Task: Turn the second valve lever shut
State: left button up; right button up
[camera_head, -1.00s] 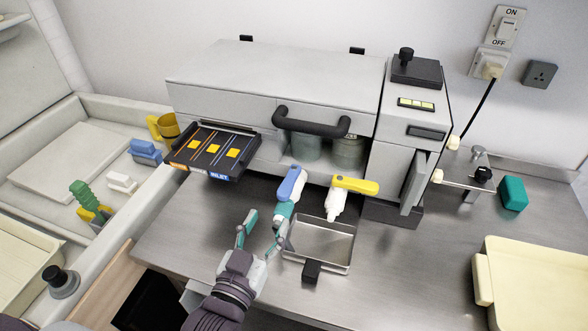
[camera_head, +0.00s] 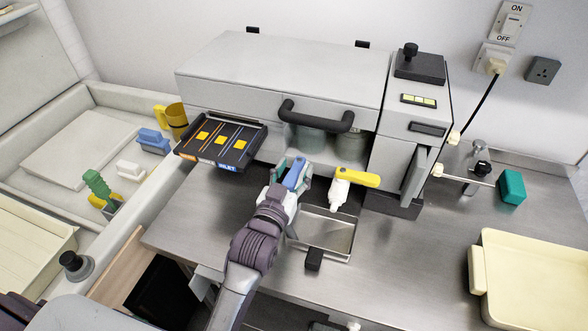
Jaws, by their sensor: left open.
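Two valve levers stick out below the front of the grey machine (camera_head: 270,85). One has a blue handle (camera_head: 295,176); the other has a yellow handle (camera_head: 355,177) pointing right over a white valve body (camera_head: 338,195). My left gripper (camera_head: 292,170) is open, with its teal fingers on either side of the blue handle. I cannot tell whether they touch it. The gripper hides the blue lever's lower part. My right gripper is not in view.
A metal drip tray (camera_head: 340,236) with a black handle (camera_head: 314,259) sits below the yellow lever. A black panel marked INLET (camera_head: 215,140) juts out on the left.

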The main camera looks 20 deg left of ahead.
pick_arm(q)
jog(key=shift+c, duration=0.8)
grip_shut()
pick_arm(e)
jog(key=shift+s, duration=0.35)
pick_arm(q)
jog(key=shift+r+m+h+p, duration=0.2)
jog(key=shift+m+h+p, duration=0.2)
jog(key=shift+h, duration=0.1)
jog(key=shift+a+m+h+p, duration=0.35)
jog(key=shift+m+h, duration=0.15)
jog(key=shift+h, duration=0.4)
jog(key=shift+a+m+g+h, duration=0.1)
jog(key=shift+m+g+h, duration=0.3)
jog(key=shift+m+h, duration=0.3)
jog(key=shift+w+a+f+m+g+h, duration=0.15)
jog(key=shift+m+g+h, duration=0.4)
jog(key=shift+h, duration=0.65)
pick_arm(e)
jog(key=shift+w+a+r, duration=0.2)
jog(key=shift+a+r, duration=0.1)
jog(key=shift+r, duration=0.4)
